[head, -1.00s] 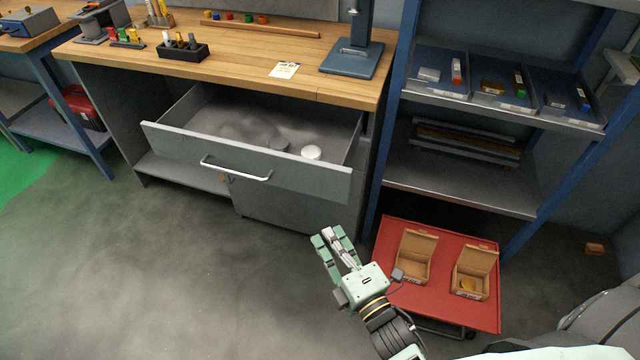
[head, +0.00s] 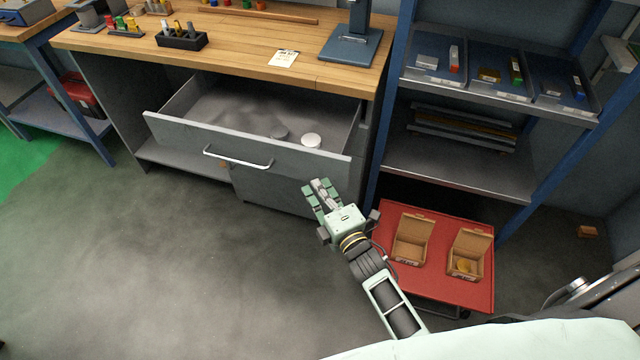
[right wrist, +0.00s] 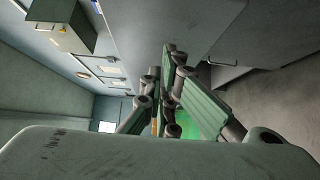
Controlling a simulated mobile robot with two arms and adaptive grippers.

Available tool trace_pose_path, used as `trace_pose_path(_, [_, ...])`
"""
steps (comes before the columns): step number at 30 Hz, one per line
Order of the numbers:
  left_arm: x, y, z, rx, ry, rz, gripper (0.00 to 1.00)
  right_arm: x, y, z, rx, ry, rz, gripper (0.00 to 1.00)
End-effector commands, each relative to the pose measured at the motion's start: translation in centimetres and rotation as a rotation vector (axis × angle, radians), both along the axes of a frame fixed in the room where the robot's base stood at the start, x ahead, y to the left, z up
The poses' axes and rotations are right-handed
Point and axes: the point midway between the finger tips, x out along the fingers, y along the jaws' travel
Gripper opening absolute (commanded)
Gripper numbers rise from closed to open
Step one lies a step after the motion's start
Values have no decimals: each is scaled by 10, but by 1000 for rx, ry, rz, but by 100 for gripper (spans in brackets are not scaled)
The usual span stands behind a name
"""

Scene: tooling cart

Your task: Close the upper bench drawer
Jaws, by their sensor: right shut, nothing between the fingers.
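The upper bench drawer (head: 180,133) is pulled out from under the wooden bench top in the head view. Its grey front carries a bar handle (head: 238,162). My right gripper (head: 319,187) is shut and empty, just in front of and below the right end of the drawer front. I cannot tell whether it touches the front. In the right wrist view its fingers (right wrist: 172,62) come together before a grey panel. My left gripper is not in view.
A blue shelf rack (head: 470,178) stands right of the bench. A red cart top (head: 436,283) with two open cardboard boxes is right of my right arm. A black holder (head: 181,40) and a blue stand (head: 350,48) are on the bench. The floor at left is clear.

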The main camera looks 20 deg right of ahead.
Motion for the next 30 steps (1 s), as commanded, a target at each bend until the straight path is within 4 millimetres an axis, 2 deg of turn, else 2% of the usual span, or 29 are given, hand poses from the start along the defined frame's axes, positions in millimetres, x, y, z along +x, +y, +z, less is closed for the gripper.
trace_pose_path(19, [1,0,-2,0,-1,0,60,11,-9,-1,0,-1,0,0])
trace_pose_path(23, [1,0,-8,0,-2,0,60,23,-18,-2,-3,-2,-1,0])
trace_pose_path(30, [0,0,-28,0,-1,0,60,64,-48,-2,-5,-5,-2,0])
